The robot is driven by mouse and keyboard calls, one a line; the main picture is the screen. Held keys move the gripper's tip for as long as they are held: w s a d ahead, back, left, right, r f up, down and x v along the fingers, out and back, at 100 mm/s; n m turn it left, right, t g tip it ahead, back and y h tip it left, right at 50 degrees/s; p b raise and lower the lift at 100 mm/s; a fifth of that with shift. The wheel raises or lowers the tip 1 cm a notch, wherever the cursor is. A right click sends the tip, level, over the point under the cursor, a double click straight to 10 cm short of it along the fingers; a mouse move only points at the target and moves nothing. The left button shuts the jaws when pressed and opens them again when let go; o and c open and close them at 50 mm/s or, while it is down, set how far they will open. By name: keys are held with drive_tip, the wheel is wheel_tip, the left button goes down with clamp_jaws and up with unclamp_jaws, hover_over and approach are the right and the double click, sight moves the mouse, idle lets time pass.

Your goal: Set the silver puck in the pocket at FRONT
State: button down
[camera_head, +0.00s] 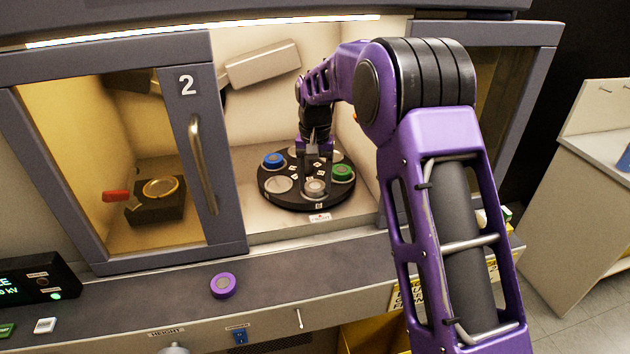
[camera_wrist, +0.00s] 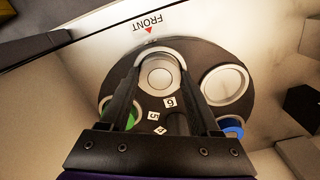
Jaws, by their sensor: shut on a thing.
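My gripper (camera_head: 315,181) reaches down through the open bay over a round black turntable (camera_head: 292,203). It is shut on the silver puck (camera_head: 316,189), which lies between the fingertips in the wrist view (camera_wrist: 158,76). The puck is at the turntable's FRONT side, by the FRONT label (camera_head: 320,217) with its red arrow, also seen in the wrist view (camera_wrist: 146,22). A pale pocket rim shows around the puck. I cannot tell whether the puck rests on the pocket floor or is slightly above it.
A blue puck (camera_head: 273,159) and a green puck (camera_head: 343,172) sit in other pockets. An empty pale pocket (camera_head: 278,184) is left of FRONT. Door 2 (camera_head: 192,130) stands left of the opening.

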idle(0.4)
drive_tip(key=shift+r+p, duration=0.55)
drive_tip(key=shift+r, duration=0.25)
drive_tip(key=c, duration=0.8)
unclamp_jaws()
clamp_jaws()
drive_tip(key=shift+f, duration=0.35)
drive_tip(key=shift+f+b, duration=0.3)
drive_tip(key=shift+f, duration=0.15)
